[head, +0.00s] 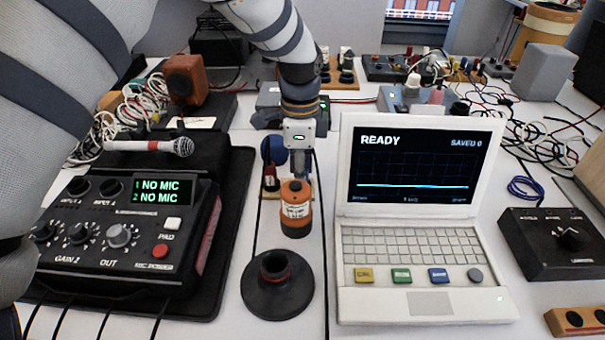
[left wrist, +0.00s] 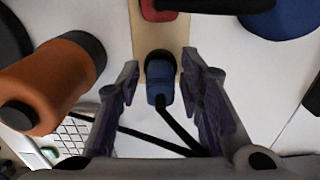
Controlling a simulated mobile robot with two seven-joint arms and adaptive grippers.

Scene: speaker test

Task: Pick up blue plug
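The blue plug (left wrist: 161,84) is in the middle of the left wrist view, on a pale wooden block (left wrist: 143,30), with a black cable running from it. My left gripper (left wrist: 164,76) is open, with one finger on each side of the plug. A gap shows on both sides, so the fingers seem apart from it. In the head view my left gripper (head: 300,165) points down just behind the orange cylinder (head: 295,210); the blue plug cannot be made out there. My right gripper is in neither view.
A red plug (head: 270,177) stands close by on the block. The orange cylinder and a blue round object (head: 273,148) are near the gripper. A black round stand (head: 277,285) is in front, a laptop (head: 420,305) right, a recorder (head: 110,235) with microphone (head: 150,146) left.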

